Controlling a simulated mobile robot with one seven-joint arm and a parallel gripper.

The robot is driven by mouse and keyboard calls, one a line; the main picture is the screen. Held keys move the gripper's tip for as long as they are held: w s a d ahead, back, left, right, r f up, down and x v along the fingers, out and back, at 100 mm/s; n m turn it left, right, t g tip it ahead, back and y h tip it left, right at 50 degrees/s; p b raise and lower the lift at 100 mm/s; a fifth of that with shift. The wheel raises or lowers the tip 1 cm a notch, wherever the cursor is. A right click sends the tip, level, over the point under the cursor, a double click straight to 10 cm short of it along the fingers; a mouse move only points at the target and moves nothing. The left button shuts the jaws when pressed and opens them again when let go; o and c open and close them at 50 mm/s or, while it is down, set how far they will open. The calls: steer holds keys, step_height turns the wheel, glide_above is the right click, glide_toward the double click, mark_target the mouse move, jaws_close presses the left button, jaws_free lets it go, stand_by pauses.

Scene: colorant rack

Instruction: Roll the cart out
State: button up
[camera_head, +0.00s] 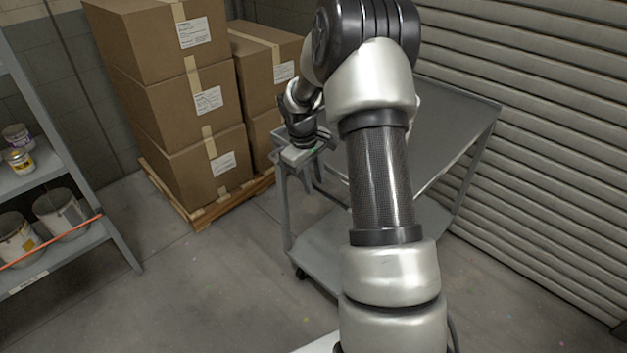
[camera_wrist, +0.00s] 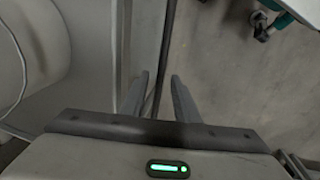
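The grey metal cart (camera_head: 450,115) stands beside the ribbed shutter, with a flat top and a lower shelf (camera_head: 325,250). Its top looks empty where it shows. My arm crosses in front and hides its middle. My gripper (camera_head: 322,150) is at the cart's near left end, by the top edge. In the wrist view, the two fingers of my gripper (camera_wrist: 158,78) are apart. A thin dark bar or edge (camera_wrist: 167,45), seemingly the cart's, runs between them, with gaps visible on both sides. I cannot tell if either finger touches it.
Stacked cardboard boxes (camera_head: 170,100) stand on a wooden pallet (camera_head: 190,215) behind and left of the cart. A shelf rack (camera_head: 115,235) with paint cans (camera_head: 62,212) is at the left. The ribbed shutter (camera_head: 560,170) lines the right. The floor (camera_head: 200,285) between rack and cart is clear.

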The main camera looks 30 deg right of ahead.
jaws_close()
steer(key=shift+a, duration=0.1)
